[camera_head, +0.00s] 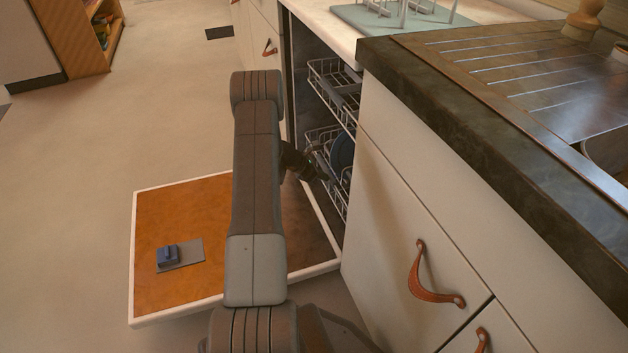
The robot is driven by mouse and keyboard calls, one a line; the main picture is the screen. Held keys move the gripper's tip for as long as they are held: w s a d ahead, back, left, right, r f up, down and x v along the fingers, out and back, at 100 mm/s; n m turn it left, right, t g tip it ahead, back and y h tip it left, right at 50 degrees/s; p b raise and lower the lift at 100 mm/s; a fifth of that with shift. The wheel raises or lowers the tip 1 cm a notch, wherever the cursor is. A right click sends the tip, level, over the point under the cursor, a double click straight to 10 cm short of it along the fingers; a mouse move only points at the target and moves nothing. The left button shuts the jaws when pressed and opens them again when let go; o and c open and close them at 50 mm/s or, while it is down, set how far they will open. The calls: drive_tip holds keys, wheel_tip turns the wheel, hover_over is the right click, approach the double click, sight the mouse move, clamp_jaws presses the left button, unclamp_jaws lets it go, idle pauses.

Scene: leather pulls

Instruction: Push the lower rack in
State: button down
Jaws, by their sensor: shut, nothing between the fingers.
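The lower rack (325,140) is a white wire basket inside the dishwasher, with a blue plate (342,150) standing in it. Its front part shows just past the cabinet edge; the rest is hidden by the cabinet front and worktop. My gripper (318,174) is shut and empty, small and dark at the front of the lower rack. I cannot tell whether it touches the wire. The dishwasher door (180,215) is folded down flat, with an orange-brown inner face and white rim. My arm covers part of it.
The upper rack (335,88) hangs above the lower one. A blue block on a grey plate (180,254) lies on the door. A dark worktop (440,120) and white drawers with leather pulls (430,285) stand at the right. The floor at the left (100,130) is clear.

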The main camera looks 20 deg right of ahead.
drive_tip(key=shift+d, duration=0.75)
drive_tip(key=a+f+p+v, duration=0.2)
drive_tip(key=p+v, duration=0.1)
drive_tip(key=v, duration=1)
drive_tip(key=shift+a, duration=0.15)
